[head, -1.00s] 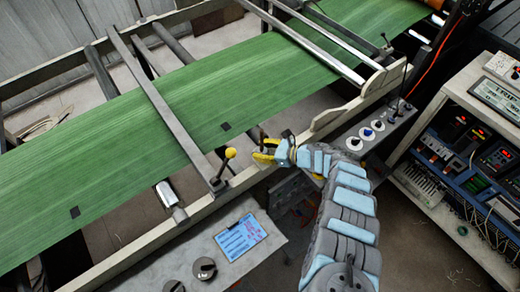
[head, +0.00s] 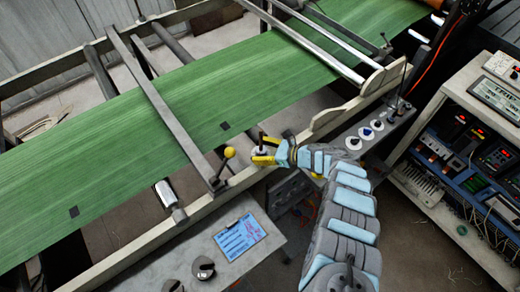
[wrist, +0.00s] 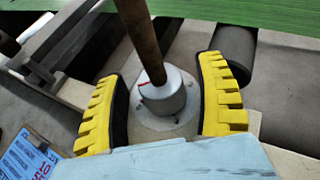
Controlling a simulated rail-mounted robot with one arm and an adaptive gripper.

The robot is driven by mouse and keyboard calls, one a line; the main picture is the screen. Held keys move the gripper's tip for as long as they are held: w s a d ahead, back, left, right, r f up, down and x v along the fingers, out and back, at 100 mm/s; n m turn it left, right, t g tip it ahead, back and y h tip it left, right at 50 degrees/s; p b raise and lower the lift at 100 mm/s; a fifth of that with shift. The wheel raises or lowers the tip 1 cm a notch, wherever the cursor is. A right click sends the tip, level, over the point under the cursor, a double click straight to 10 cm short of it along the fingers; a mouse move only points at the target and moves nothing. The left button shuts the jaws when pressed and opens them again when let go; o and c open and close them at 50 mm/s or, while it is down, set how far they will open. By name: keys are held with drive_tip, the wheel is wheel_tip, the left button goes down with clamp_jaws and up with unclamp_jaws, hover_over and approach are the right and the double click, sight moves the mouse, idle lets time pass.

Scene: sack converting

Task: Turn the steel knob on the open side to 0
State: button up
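A grey, steel-looking round knob (wrist: 164,97) with a short red mark stands on a pale round dial plate (wrist: 158,126) in the wrist view. A brown stick (wrist: 140,35) rises from its top. My gripper (wrist: 161,103) is open, with one yellow finger on each side of the knob and visible gaps to both. In the head view my gripper (head: 263,151) is at the near frame rail beside the green web, with the knob partly hidden between its fingers. The dial's markings are too small to read.
A yellow-ball lever (head: 229,153) stands just left of my gripper. A grey table (head: 262,262) at the front holds a blue-sheet clipboard (head: 240,237) and dark round knobs (head: 203,268). A panel with several white dials (head: 354,143) lies to the right. The green web (head: 180,110) runs behind.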

drive_tip(key=shift+a+r, duration=0.1)
drive_tip(key=shift+d+r, duration=0.2)
drive_tip(key=shift+d, duration=0.15)
drive_tip(key=v, duration=1.1)
drive_tip(key=shift+s, duration=0.15)
drive_tip(key=shift+d+f, duration=0.15)
drive_tip(key=shift+f, duration=0.05)
